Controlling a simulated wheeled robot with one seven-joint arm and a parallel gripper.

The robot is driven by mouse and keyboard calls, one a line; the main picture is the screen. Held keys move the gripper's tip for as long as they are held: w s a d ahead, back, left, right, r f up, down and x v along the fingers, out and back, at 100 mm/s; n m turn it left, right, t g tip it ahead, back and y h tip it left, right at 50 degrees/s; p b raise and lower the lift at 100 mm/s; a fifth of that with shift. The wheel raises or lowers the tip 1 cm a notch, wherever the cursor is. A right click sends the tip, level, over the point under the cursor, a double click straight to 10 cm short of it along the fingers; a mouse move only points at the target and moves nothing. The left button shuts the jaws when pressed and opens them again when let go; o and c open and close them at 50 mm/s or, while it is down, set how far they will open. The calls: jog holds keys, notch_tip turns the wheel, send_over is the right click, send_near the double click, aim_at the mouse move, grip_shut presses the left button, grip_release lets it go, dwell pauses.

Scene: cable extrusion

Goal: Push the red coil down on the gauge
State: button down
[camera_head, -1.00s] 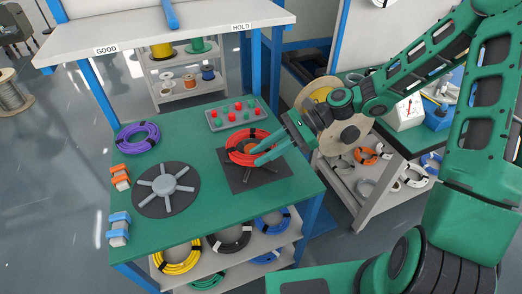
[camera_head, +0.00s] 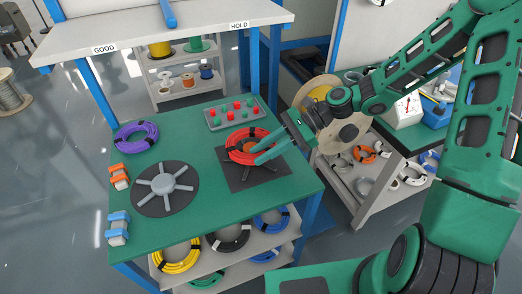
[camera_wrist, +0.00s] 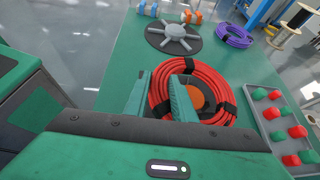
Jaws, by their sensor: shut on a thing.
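The red coil (camera_head: 233,144), bound with black bands, sits over the dark square gauge (camera_head: 272,172), which has grey spokes and an orange hub. The orange hub (camera_wrist: 206,98) shows inside the coil (camera_wrist: 213,75) in the wrist view. My gripper (camera_head: 262,155) is shut on the coil's near right side, one finger on each side of the strands. In the head view the coil looks slightly raised at its near side. I cannot tell whether it lies flat on the gauge, since my fingers hide that part.
A round dark disc with a grey spoked hub (camera_head: 162,185) lies to the left. A purple coil (camera_head: 136,137) and orange and blue blocks stand at the left edge. A tray (camera_head: 214,119) of red and green pieces lies behind the coil. Green tabletop is clear in front.

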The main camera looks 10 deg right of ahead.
jog(key=shift+f, duration=0.15)
jog(key=shift+f, duration=1.2)
jog(key=shift+f, duration=0.15)
dwell(0.4)
jog(key=c, duration=1.4)
grip_release()
jog(key=shift+w, duration=0.15)
jog(key=shift+w+r, duration=0.1)
jog(key=shift+r, duration=0.45)
jog(key=shift+s+r, duration=0.2)
jog(key=shift+r, duration=3.3)
